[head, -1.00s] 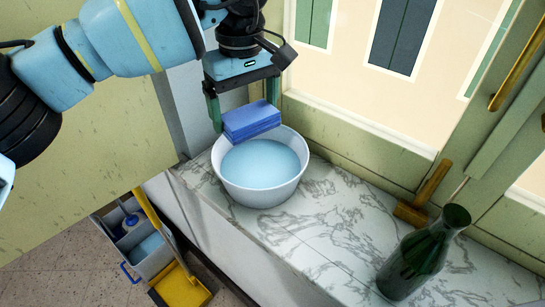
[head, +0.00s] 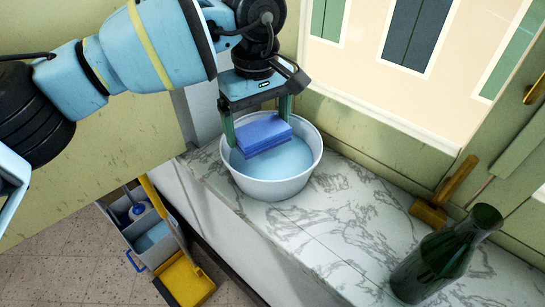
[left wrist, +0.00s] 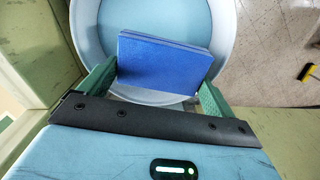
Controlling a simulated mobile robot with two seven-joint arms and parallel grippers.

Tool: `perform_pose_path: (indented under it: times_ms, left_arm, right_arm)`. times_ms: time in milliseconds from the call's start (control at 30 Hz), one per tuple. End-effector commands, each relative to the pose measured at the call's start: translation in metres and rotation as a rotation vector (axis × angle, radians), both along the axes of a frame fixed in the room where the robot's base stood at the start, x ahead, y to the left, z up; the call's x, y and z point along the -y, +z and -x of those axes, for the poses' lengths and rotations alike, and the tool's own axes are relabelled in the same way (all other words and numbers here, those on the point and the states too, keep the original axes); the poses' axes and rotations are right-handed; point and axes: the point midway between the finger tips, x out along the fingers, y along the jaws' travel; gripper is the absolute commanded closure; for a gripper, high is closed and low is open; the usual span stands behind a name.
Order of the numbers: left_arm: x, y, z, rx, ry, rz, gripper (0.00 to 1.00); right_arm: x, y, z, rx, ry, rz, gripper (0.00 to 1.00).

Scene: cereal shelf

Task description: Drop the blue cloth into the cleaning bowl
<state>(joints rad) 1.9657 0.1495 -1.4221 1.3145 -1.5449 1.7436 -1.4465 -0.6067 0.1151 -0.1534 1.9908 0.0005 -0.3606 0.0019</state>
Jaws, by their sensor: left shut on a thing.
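The blue cloth (head: 263,134) is a folded stack held between the green fingers of my left gripper (head: 258,125). My left gripper is shut on it. In the head view the cloth overlaps the opening of the white cleaning bowl (head: 306,176), which has a light blue inside and stands on the marble ledge. In the left wrist view the cloth (left wrist: 163,62) lies across the fingers (left wrist: 155,82) in front of the bowl (left wrist: 79,22). I cannot tell whether the cloth touches the bowl's inside. My right gripper is in neither view.
A dark green bottle (head: 442,257) and a wooden-handled tool (head: 445,193) are on the marble ledge (head: 350,235) to the right. A window is behind. A grey bucket (head: 145,235) and a yellow broom or mop (head: 185,280) are on the floor below.

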Motion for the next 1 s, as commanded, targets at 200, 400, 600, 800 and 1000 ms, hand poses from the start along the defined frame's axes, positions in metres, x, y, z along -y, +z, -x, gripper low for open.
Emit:
perform_pose_path:
  times_ms: [200, 400, 600, 800, 1000]
  left_arm:
    - [0.0, -0.001, 0.0, 0.003, 0.001, 0.001, 0.31]
    - [0.0, 0.0, 0.0, 0.003, 0.001, 0.001, 0.0]
    - [0.0, 0.001, 0.0, 0.003, 0.001, 0.001, 0.0]
    - [0.0, 0.023, -0.001, 0.003, 0.001, 0.002, 0.0]
    - [0.0, 0.055, -0.001, 0.003, 0.002, 0.002, 0.0]
  right_arm:
    - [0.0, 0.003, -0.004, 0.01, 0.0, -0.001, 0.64]
    - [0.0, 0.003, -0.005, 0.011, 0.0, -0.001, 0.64]
    - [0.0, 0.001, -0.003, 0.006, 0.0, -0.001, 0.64]
    - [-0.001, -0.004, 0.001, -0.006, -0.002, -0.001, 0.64]
    - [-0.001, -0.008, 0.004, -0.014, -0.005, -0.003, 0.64]
